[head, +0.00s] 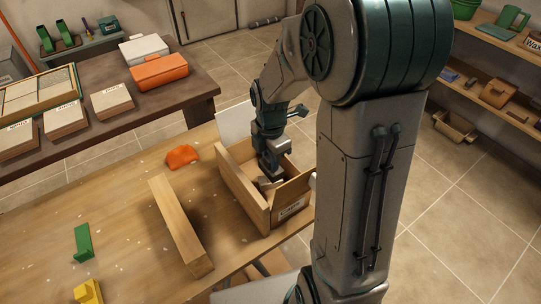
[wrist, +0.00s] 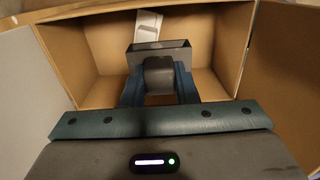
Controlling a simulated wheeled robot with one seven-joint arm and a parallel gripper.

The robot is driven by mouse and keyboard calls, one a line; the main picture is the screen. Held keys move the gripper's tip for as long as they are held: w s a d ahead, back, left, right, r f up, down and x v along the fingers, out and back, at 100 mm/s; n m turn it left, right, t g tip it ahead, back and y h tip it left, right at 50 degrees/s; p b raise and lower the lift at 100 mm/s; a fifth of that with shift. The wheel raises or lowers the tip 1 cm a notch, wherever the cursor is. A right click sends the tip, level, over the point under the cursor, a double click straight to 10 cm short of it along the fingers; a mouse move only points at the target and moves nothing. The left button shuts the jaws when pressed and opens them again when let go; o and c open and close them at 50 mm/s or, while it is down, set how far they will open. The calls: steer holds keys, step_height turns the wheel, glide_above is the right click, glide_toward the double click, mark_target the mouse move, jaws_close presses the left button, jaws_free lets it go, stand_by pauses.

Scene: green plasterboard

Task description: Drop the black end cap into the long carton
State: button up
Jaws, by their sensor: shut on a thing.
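The long carton (head: 241,197) stands open on the wooden table, its flaps spread. It also fills most of the wrist view (wrist: 102,45). My gripper (head: 270,172) is inside or just over its opening, pointing down. In the wrist view my gripper (wrist: 159,88) has its two blue fingers shut on the black end cap (wrist: 158,70), a dark piece with a hollow rectangular rim. The cap appears above the carton's floor; the exact gap is unclear. In the head view my gripper and arm largely hide the cap.
A pale grey piece (wrist: 148,25) lies inside the carton beyond the cap. A long wooden bar (head: 180,225), an orange piece (head: 182,156), a green piece (head: 83,242) and a yellow piece (head: 89,292) lie on the table left of the carton.

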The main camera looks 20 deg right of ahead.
steer(key=shift+f, duration=0.35)
steer(key=o, duration=1)
steer(key=shift+r, duration=0.2)
step_height(320, 180, up, 14)
steer(key=shift+f, duration=0.2)
